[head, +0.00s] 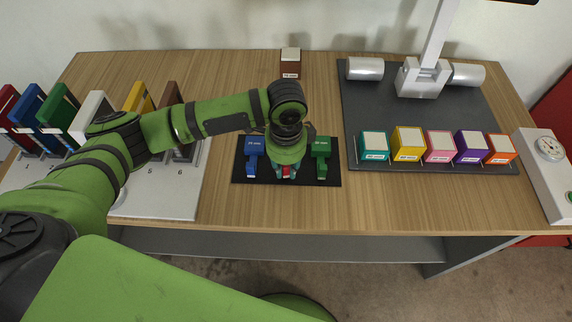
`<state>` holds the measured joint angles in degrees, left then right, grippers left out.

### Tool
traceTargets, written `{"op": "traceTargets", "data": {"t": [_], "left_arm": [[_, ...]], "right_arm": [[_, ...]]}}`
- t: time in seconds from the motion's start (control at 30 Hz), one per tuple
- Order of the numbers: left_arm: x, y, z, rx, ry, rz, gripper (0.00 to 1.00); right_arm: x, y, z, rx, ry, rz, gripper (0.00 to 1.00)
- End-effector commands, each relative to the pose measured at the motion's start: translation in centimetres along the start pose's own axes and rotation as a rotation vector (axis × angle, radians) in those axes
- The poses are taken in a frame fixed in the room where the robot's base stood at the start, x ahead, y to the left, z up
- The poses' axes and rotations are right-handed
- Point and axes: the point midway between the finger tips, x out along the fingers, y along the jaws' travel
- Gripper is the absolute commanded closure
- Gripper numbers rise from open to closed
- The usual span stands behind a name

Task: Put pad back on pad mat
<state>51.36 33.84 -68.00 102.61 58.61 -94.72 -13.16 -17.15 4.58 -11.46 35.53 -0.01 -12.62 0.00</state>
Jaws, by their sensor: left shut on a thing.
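A small black mat (326,182) lies on the table in front of me. On it stand a blue labelled piece (252,150) at the left and a green labelled piece (321,150) at the right. My left gripper (286,167) points down over the middle of this mat, between the two. It is shut on a red piece (286,172), of which only the lower front end shows below the fingers. My gripper hides the rest, and I cannot tell whether the piece touches the mat. My right gripper is not in view.
A brown block (290,62) with a pale top stands behind the mat. At the right, a dark grey board (385,105) carries several coloured blocks (440,147) and a silver machine (423,78). At the left, a rack (150,203) holds several coloured panels. A white control box (546,165) is far right.

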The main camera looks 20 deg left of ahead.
Motion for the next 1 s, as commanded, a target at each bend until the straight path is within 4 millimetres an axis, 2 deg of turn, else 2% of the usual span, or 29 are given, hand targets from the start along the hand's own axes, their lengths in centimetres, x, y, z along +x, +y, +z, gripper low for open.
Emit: {"op": "traceTargets", "data": {"t": [0.17, 0.2, 0.23, 0.27, 0.67, 0.77, 1.0], "left_arm": [[0.4, 0.0, 0.0, 0.0, 0.0, 0.0, 1.0], [0.4, 0.0, 0.0, 0.0, 0.0, -0.001, 0.7], [0.4, 0.0, 0.0, 0.0, 0.0, -0.001, 0.58], [0.4, 0.0, 0.0, 0.0, 0.0, -0.001, 0.51], [0.0, 0.0, 0.0, 0.0, 0.001, 0.0, 0.51], [-1.2, -0.1, 0.0, 0.0, 0.001, -0.002, 0.51], [-6.3, -0.1, -0.1, 0.001, 0.002, -0.004, 0.51]], "right_arm": [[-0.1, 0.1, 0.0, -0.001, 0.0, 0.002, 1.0], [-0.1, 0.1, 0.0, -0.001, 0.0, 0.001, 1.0], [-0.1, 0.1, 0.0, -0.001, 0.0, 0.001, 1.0], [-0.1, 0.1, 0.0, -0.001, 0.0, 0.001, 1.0], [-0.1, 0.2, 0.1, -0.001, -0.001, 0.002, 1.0], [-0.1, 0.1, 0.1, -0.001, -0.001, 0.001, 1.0], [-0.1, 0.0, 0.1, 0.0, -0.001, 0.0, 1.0]]}}
